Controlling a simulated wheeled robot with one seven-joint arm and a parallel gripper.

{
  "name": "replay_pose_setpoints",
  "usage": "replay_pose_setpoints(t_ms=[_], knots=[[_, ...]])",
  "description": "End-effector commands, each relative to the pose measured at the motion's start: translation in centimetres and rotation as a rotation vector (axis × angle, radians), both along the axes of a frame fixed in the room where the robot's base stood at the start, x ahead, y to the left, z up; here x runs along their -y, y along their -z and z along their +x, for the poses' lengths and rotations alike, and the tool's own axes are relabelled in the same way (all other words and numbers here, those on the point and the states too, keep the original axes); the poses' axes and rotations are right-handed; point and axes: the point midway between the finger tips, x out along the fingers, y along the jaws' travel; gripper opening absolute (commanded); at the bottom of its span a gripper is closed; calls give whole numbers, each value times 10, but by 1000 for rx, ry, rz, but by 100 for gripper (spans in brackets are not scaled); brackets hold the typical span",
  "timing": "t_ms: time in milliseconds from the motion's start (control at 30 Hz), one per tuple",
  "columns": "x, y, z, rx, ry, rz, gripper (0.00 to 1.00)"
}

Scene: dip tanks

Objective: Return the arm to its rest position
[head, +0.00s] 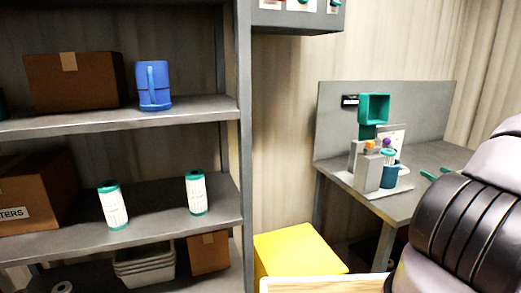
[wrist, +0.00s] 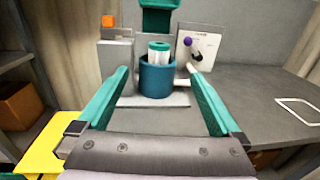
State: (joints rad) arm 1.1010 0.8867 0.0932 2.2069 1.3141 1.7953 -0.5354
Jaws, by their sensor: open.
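My gripper (wrist: 160,95) shows in the wrist view with its two green fingers spread wide apart and nothing held between them. Beyond the fingertips, a blue cup-like holder (wrist: 157,80) stands on a light base plate on the grey bench. A white cylinder with a green cap (wrist: 159,50) stands upright in the holder. In the head view my arm fills the right edge, and the tip of a green finger (head: 428,174) shows over the bench. The same holder (head: 390,175) shows there on the bench.
The grey bench (wrist: 240,108) has clear room at the right. A green box-shaped part (head: 374,108) stands above the holder. Grey shelves (head: 150,213) at the left hold cartons, a blue jug (head: 154,84) and two white-green cylinders. A yellow box (head: 295,255) stands on the floor before the bench.

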Motion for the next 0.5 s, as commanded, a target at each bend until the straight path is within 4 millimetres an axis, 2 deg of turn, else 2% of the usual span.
replay_pose_setpoints(t_ms=[333, 500], knots=[[-41, -31, 13, -7, -150, -83, 100], [-74, -53, 18, -13, -267, -154, 100]])
